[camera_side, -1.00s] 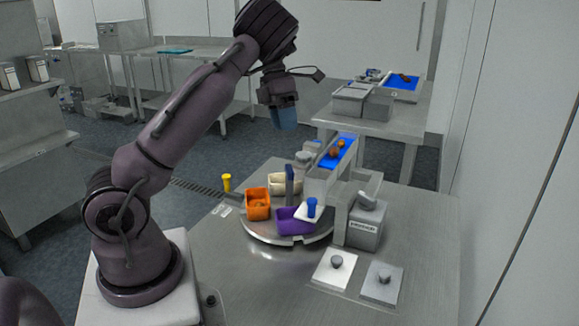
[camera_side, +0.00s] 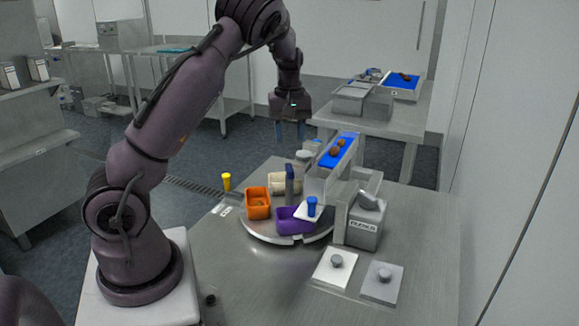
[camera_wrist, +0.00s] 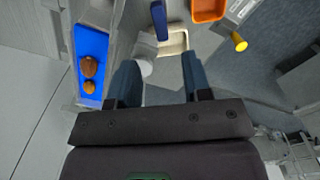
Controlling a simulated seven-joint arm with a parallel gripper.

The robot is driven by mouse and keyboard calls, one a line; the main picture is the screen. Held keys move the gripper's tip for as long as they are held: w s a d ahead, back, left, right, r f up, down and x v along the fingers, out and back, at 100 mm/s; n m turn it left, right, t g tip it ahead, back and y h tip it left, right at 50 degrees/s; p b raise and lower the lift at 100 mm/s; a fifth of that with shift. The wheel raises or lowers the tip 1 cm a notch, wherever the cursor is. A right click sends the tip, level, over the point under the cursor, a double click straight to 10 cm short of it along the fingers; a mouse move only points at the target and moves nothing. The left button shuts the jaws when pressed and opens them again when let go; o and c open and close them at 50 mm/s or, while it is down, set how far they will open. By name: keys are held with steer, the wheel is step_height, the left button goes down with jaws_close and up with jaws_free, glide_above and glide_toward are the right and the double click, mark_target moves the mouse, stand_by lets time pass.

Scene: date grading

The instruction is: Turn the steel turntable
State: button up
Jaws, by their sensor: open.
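The steel turntable (camera_side: 262,238) is a round disc on the steel table. It carries an orange bin (camera_side: 258,204), a purple bin (camera_side: 291,225) and a cream bin (camera_side: 279,184), with an upright dark blue post (camera_side: 289,182) among them. The orange bin (camera_wrist: 207,10), the cream bin (camera_wrist: 176,45) and the blue post (camera_wrist: 159,20) also show in the wrist view. My gripper (camera_side: 291,138) points down, open and empty, in the air above and behind the turntable. Its two blue fingers (camera_wrist: 160,80) are spread apart in the wrist view. The turntable's disc is mostly hidden by the bins.
A blue conveyor (camera_side: 340,150) with brown dates stands right of the turntable, beside a grey box (camera_side: 364,228). A blue-topped peg (camera_side: 312,205) stands by the purple bin. A yellow peg (camera_side: 227,182) stands left.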

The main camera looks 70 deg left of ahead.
mark_target(290, 167)
step_height(290, 167, down, 10)
steer(key=shift+r, duration=0.25)
jaws_close()
